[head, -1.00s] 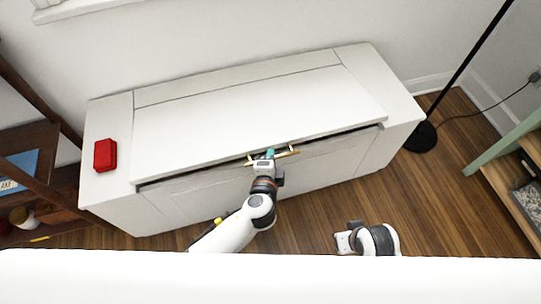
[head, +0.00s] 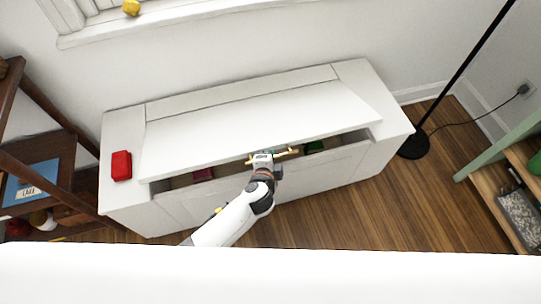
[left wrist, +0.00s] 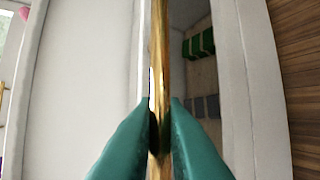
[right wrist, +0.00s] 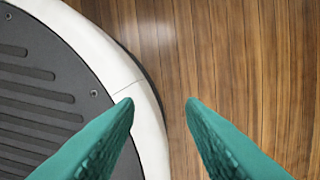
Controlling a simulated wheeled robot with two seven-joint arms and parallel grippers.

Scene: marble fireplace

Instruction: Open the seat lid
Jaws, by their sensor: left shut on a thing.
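The white seat lid (head: 255,122) of the bench is tilted up at its front edge, with a dark gap over the bench front (head: 330,168). A gold handle (head: 287,152) is on the lid's front edge. My left gripper (head: 266,155) is shut on the handle; in the left wrist view its teal fingertips (left wrist: 160,115) pinch the gold bar (left wrist: 161,60). Through the gap a green item (head: 313,147) and a dark red item (head: 203,174) show inside. My right gripper (right wrist: 160,102) is open and empty above the wood floor; it is out of the head view.
A red box (head: 121,166) sits on the bench's left end, beside the lid. A black lamp (head: 413,146) stands to the right of the bench. Shelves stand at the far left and right. A window sill (head: 150,25) with a yellow object (head: 131,8) is above the bench.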

